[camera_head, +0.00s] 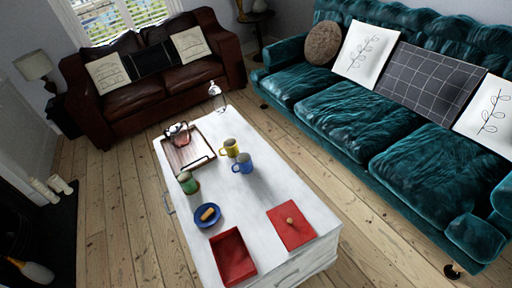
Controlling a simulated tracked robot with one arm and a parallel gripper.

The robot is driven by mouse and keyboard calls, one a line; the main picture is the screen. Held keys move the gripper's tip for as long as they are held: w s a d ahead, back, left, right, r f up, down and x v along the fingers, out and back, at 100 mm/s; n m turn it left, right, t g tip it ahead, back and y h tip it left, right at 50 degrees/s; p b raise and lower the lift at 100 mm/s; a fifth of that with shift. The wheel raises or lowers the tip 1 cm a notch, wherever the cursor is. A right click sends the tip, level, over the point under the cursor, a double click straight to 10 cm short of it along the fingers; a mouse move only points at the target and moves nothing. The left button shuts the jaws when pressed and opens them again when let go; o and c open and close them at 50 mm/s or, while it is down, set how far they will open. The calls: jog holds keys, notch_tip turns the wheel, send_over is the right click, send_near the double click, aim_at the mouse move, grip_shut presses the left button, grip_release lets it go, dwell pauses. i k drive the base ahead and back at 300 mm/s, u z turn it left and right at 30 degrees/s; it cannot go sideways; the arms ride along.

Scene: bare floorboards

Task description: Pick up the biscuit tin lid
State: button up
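The biscuit tin lid (285,231) is a flat red square with a small tan knob (290,220) in its middle. It lies flat on the white coffee table (262,205), close to the table's near right corner. A red open tin (233,258) sits to its left at the table's near edge, apart from it. My gripper is not in view.
On the table are a blue plate (208,215) with a biscuit-like item, a green cup (188,183), yellow (229,148) and blue (243,163) mugs and a wooden tray (187,150). A teal sofa (390,115) stands right, a brown one (150,90) behind. Bare floor (120,220) lies left.

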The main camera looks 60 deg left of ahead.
aim_at(291, 226)
jog(key=u, duration=0.4)
jog(key=i, duration=1)
jog(key=z, duration=0.05)
